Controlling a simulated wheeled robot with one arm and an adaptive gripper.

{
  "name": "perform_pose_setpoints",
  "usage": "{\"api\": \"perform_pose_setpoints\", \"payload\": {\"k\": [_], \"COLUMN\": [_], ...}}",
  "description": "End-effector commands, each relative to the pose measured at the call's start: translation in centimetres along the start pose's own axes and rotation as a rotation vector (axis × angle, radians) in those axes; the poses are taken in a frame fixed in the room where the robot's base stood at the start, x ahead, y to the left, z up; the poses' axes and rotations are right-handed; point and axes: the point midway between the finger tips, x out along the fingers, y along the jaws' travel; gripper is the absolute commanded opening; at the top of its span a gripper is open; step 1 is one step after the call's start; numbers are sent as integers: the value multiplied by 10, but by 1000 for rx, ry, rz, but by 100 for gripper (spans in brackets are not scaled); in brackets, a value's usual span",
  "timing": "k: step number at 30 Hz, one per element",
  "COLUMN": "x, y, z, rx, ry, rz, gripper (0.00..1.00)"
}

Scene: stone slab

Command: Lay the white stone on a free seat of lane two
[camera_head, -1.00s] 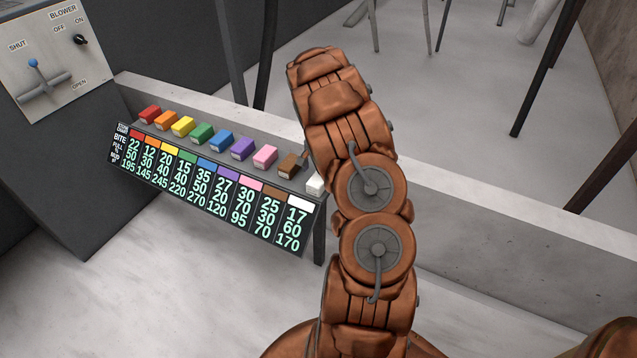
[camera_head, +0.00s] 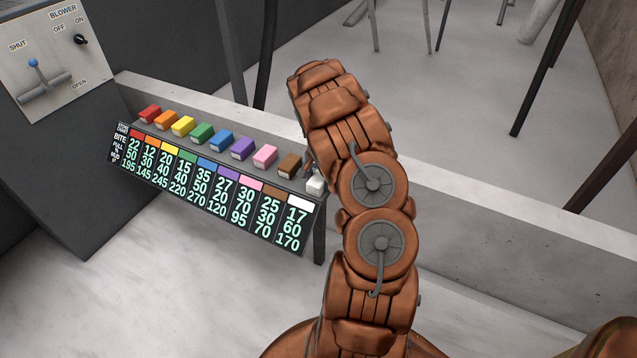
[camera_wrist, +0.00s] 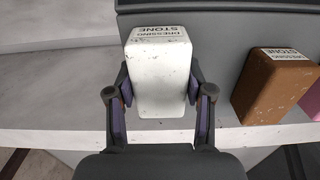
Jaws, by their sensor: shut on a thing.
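In the head view the white stone (camera_head: 315,184) shows at the right end of the stone row, at the edge of my arm. My arm hides most of the gripper there. No lane or seat can be made out in these frames.
Brown (camera_head: 289,165), pink (camera_head: 265,156), purple (camera_head: 242,148) and several other coloured stones stand in a row left of the white one. A number chart (camera_head: 210,190) hangs below them. A control panel (camera_head: 50,55) is at the upper left. A pale ledge (camera_head: 480,210) runs right.

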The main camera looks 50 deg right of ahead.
Motion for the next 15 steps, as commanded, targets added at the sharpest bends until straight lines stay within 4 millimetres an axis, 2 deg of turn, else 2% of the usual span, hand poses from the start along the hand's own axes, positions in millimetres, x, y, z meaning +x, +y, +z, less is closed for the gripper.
{"api": "perform_pose_setpoints", "payload": {"k": [1, 10, 15], "x": [0, 0, -1], "y": [0, 0, 0], "z": [0, 0, 0], "rx": [0, 0, 0], "ry": [0, 0, 0], "rz": [0, 0, 0], "gripper": [31, 1, 1]}}
